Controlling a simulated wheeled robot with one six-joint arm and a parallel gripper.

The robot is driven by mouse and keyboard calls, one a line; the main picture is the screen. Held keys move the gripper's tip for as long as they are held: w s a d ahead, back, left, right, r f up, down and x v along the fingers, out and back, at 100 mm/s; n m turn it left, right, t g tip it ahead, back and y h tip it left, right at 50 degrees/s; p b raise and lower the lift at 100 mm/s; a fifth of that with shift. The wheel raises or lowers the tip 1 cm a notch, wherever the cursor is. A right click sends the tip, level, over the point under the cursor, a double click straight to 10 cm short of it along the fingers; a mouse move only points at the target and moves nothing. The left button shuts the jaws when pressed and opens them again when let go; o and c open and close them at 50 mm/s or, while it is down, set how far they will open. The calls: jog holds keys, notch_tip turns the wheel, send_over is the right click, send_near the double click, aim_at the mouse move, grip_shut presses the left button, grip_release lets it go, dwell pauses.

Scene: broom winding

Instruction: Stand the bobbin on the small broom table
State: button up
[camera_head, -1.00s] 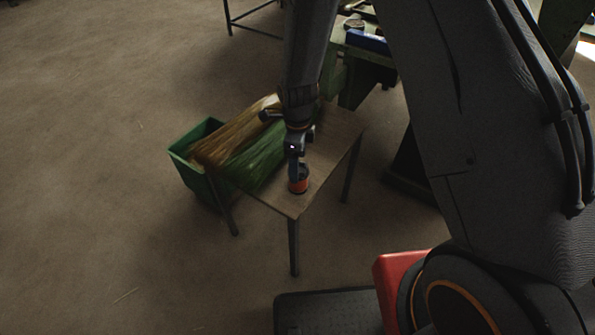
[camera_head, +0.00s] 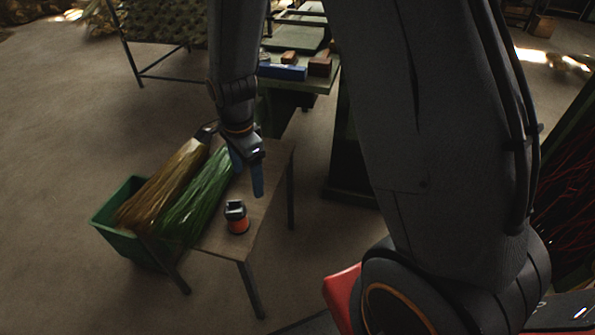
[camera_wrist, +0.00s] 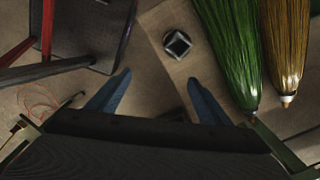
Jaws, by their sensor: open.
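The bobbin (camera_head: 237,217), orange-red with a dark top, stands upright on the small wooden broom table (camera_head: 262,205), near its front end. In the wrist view the bobbin (camera_wrist: 177,44) shows from above as a dark round with a pale square, ahead of the fingertips. My gripper (camera_head: 248,178) is above the table, behind the bobbin and apart from it.
A green broom (camera_head: 195,200) and a tan broom (camera_head: 165,188) lie side by side at the table's left, over a green bin (camera_head: 118,232). A green bench (camera_head: 315,82) with a blue box (camera_head: 282,71) stands behind. Floor at the left is clear.

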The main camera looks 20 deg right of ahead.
jog(key=s+d+r+n, duration=0.9)
jog(key=s+n, duration=0.3)
jog(key=n, duration=0.3)
jog(key=shift+s+d+t, duration=0.2)
jog(key=shift+d+t, duration=0.1)
jog(key=shift+d, duration=0.1)
dwell(0.3)
